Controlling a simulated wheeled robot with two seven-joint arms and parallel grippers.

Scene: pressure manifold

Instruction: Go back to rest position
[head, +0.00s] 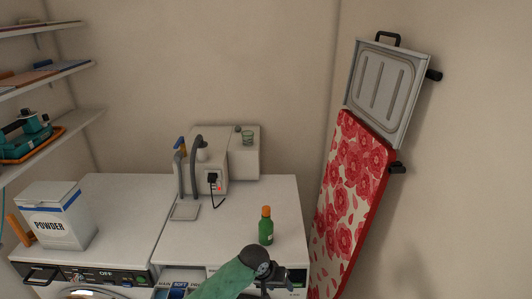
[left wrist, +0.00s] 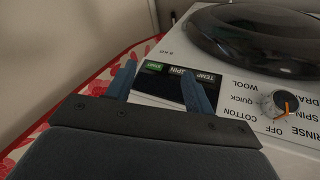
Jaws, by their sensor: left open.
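My left gripper (head: 290,281) shows at the bottom of the head view, at the end of a green arm link, in front of the right-hand machine's front panel. In the left wrist view the gripper's two blue fingers (left wrist: 161,88) are apart, with nothing held between them. Behind them is a machine panel with a small dark display (left wrist: 176,83) and an orange-marked dial (left wrist: 281,105). I cannot tell whether the fingers touch the panel. My right gripper is in neither view.
A green bottle (head: 266,228) with an orange cap stands on the right-hand machine. A powder box (head: 60,222) stands on the left-hand one. A steam station (head: 212,165) is at the back. A floral ironing board (head: 348,195) leans at right. Shelves (head: 50,140) are at left.

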